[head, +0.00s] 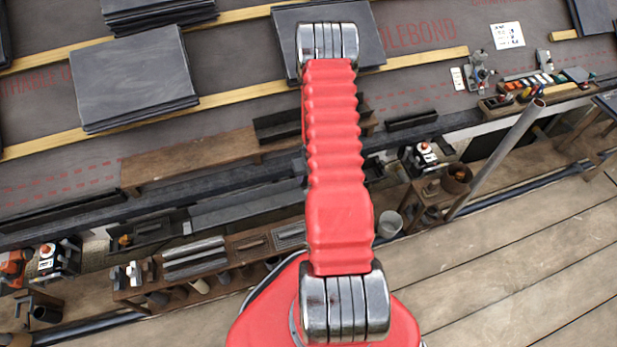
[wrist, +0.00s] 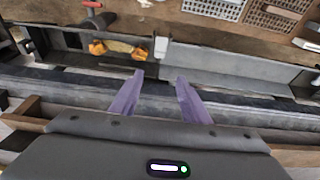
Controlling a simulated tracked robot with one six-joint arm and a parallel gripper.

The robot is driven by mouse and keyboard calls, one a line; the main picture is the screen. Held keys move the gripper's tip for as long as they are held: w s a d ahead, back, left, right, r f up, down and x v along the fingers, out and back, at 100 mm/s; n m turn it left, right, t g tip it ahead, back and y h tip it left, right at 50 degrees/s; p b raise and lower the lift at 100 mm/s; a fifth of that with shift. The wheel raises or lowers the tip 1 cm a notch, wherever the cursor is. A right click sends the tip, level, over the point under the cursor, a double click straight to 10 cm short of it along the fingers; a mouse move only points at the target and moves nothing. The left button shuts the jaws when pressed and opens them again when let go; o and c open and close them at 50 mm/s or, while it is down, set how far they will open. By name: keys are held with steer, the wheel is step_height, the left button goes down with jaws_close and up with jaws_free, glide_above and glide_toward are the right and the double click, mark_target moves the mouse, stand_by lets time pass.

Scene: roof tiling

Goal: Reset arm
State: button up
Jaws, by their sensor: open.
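My gripper shows in the wrist view as two purple fingers (wrist: 158,95), spread apart with nothing between them. It hangs above the dark gutter (wrist: 235,100) along the roof edge. In the head view my red arm reaches up the middle of the picture and my gripper is hidden behind it. A stack of slates (head: 133,78) lies on the battens at the left. Another slate stack (head: 375,30) lies at the top middle, partly behind my arm.
A wooden tool bench (head: 240,245) with metal bars stands below the eaves. A grey pole (head: 497,155) leans at the right. A tool tray (head: 535,92) sits on the roof at the right. The plank floor (head: 520,260) at lower right is clear.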

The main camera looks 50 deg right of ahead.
stand_by(0.6)
steer(key=s+a+r+g, duration=0.3)
steer(key=s+r+g, duration=0.1)
steer(key=s, duration=0.5)
steer(key=w+a+r+n, duration=0.1)
steer(key=a+r, duration=0.5)
steer(key=r, duration=0.7)
steer(key=w+a+r, duration=0.1)
steer(key=a+r, duration=0.6)
steer(key=r, duration=0.6)
steer(key=s+a+r+n+t, duration=0.2)
steer(key=a+r+t, duration=0.1)
steer(key=a+r, duration=0.7)
steer(key=s+a+r+n+t+y, duration=0.1)
steer(key=s+a+r+n+t, duration=0.1)
steer(key=a+r, duration=0.8)
step_height(320, 180, up, 2)
steer(key=shift+s+r+n+t+y, duration=0.15)
steer(key=shift+s+n+t+y, duration=0.2)
steer(key=shift+s+t, duration=0.45)
steer(key=shift+w, duration=0.15)
